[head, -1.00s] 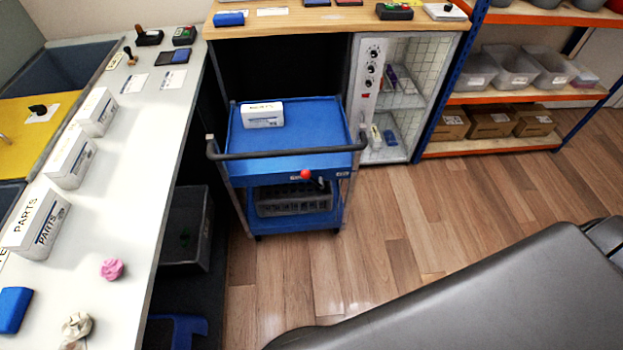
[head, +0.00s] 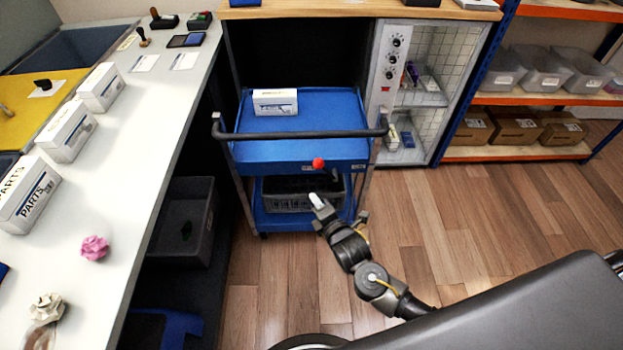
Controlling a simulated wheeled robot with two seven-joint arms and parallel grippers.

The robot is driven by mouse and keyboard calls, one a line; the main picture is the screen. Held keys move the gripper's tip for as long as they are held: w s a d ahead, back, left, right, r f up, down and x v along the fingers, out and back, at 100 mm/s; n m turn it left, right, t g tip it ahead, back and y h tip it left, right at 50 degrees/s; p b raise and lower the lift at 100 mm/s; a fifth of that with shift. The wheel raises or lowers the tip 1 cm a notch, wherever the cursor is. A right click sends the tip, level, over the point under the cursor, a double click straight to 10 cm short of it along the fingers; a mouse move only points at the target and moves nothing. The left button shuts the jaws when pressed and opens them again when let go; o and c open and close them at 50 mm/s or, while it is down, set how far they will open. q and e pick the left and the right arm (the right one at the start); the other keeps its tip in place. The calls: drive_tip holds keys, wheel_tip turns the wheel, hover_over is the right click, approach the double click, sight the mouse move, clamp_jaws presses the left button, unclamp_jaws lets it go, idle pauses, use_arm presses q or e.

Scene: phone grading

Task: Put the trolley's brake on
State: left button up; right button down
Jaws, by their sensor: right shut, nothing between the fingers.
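The blue trolley (head: 345,109) stands on the wood floor under the wooden counter, its dark push handle (head: 290,135) facing me. A red knob (head: 318,163), which looks like the brake lever's end, sits at the trolley's front, just below the upper tray's edge. My right gripper (head: 316,199) is shut and empty, a little below the red knob and in front of the lower shelf. I cannot tell whether it touches the trolley. The lever's shaft is hard to see. My left gripper is not in view.
A white box (head: 275,102) lies on the trolley's upper tray, and a grey crate (head: 290,200) on its lower shelf. A white bench (head: 120,150) with parts boxes runs along the left. A glass-fronted cabinet (head: 384,70) stands right of the trolley. Floor (head: 440,215) to the right is clear.

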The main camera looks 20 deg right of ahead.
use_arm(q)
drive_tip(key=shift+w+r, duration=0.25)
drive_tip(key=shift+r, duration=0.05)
use_arm(e)
drive_tip(key=shift+w+a+r+n+t, duration=0.15)
drive_tip(key=shift+a+r+n, duration=0.1)
drive_tip(key=shift+r, duration=0.35)
drive_tip(key=shift+a+r+n+t, duration=0.15)
drive_tip(key=shift+r+n, duration=0.1)
drive_tip(key=shift+r, duration=0.3)
